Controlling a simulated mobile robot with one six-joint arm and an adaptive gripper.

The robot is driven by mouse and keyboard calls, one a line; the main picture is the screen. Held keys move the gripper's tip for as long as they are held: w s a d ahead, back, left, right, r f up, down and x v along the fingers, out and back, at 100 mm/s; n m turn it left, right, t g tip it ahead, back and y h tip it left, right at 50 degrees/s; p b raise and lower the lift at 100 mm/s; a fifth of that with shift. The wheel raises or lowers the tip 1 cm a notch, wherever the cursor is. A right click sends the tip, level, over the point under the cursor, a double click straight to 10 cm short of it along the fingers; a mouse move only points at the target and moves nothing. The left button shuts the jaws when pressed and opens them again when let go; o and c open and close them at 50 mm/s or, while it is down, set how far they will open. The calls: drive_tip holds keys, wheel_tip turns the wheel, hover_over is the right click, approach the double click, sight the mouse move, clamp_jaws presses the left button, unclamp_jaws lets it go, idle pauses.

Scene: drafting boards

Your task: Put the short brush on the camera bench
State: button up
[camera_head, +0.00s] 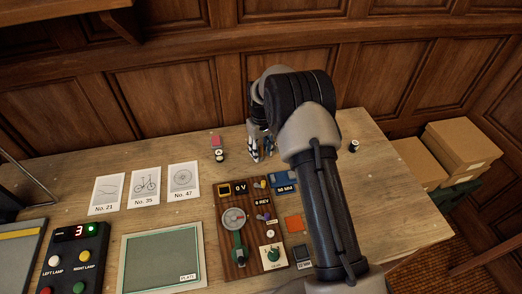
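I cannot pick out a short brush for sure in the head view. My gripper (262,155) points down near the back edge of the wooden table (390,205), behind the instrument board. Its fingers look a little apart, but they are small and partly shaded, so I cannot tell whether something is between them. No surface is readably marked as the camera bench. A green-bordered panel labelled "PLATE" (160,262) lies at the front left. My arm hides part of the table right of the gripper.
A wooden instrument board (231,266) with a dial stands in the middle. A button box (75,255) showing 3 is at the left, below several picture cards (146,187). A pink-topped item (216,141) and a dark cylinder (353,146) flank the gripper. Boxes (459,147) stand right.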

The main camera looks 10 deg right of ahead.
wheel_tip(320, 180, up, 12)
drive_tip(key=p, duration=0.3)
drive_tip(key=shift+f, duration=0.15)
wheel_tip(320, 180, up, 11)
drive_tip(key=t, duration=0.1)
hover_over(261, 146)
drive_tip(key=s, duration=0.5)
drive_tip(key=s+r+m+t, duration=0.1)
drive_tip(key=s+r+m, duration=0.1)
drive_tip(key=s+r, duration=0.75)
drive_tip(key=s+m+t, duration=0.1)
drive_tip(key=s+t, duration=0.1)
drive_tip(key=s, duration=2.2)
drive_tip(key=shift+s+a+r+m+t, duration=0.2)
drive_tip(key=shift+s+m+t, duration=0.1)
drive_tip(key=shift+m, duration=0.1)
drive_tip(key=shift+w+a, duration=0.1)
